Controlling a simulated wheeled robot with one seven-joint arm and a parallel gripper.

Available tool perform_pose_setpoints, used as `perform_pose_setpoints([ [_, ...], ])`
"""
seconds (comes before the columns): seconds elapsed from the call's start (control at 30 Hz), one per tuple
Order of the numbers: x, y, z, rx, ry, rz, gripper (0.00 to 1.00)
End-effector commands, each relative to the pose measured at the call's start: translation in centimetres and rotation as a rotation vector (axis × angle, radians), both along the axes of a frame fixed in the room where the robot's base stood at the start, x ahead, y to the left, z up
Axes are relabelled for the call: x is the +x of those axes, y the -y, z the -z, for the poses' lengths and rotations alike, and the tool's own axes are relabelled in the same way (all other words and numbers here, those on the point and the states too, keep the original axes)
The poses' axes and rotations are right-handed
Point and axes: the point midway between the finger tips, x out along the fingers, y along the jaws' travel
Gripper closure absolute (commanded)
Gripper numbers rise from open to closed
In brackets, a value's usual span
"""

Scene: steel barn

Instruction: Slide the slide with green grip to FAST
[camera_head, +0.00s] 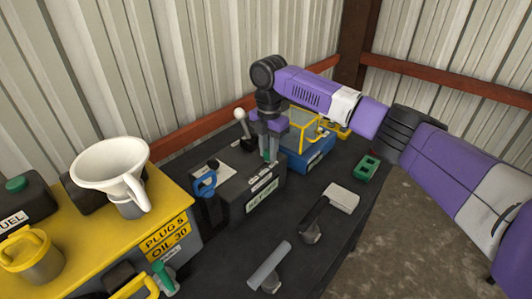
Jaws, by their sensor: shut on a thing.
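A dark grey control box (225,205) sits on the black bench top. Its upper face carries small white labels, and a larger label is on its front; I cannot read them at this size. My gripper (268,153) points down over the far right part of this box. It is shut on the green grip (267,156) of the slide, and only a sliver of green shows between the fingers. The slide's track and its exact position are hidden or too small to tell. A blue handle (205,184) stands at the box's left end.
A blue box with a yellow frame (316,158) stands close behind my gripper to the right. A white-knobbed lever (241,116) is just left of it. A green block (367,168) and several grey parts lie on the bench (225,265). A white funnel (110,163) stands on the yellow-topped cabinet.

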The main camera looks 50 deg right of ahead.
Motion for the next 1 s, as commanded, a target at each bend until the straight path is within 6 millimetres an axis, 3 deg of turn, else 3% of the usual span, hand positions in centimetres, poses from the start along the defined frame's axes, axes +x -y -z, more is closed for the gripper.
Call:
perform_pose_setpoints([
  [0.03, 0.0, 0.5, -0.2, -0.008, 0.004, 0.006, 1.0],
  [0.07, 0.0, 0.5, -0.2, -0.008, 0.004, 0.006, 0.75],
  [0.17, 0.0, 0.5, -0.2, -0.008, 0.004, 0.006, 0.55],
  [0.57, 0.1, 0.3, -0.5, -0.005, 0.004, 0.004, 0.55],
  [1.0, 0.0, 0.4, -6.8, -0.006, 0.003, 0.005, 0.55],
])
